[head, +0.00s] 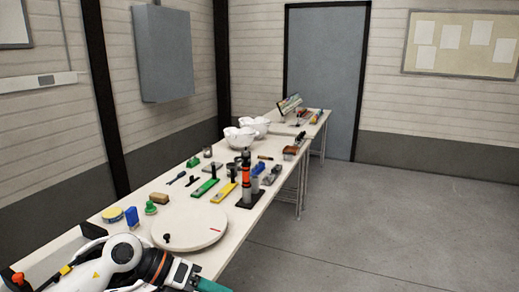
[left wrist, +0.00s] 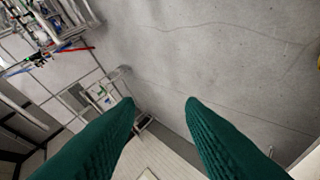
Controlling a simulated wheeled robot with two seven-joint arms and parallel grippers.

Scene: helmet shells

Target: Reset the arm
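Two white helmet shells, the nearer one (head: 238,136) and the farther one (head: 260,122), sit on the long table toward its far part. My left arm lies across the bottom left of the head view, low beside the near end of the table. A green part of my left gripper (head: 211,286) shows at the bottom edge there. In the left wrist view my left gripper (left wrist: 162,102) has its two green fingers wide apart with nothing between them. My right gripper is not in either view.
The table (head: 128,190) carries a round turntable (head: 189,226), a blue item (head: 131,216), green (head: 204,187) and yellow (head: 223,192) tools, and a black-and-orange upright tool (head: 246,180). A second table stands behind. The grey floor (head: 380,230) on the right is clear.

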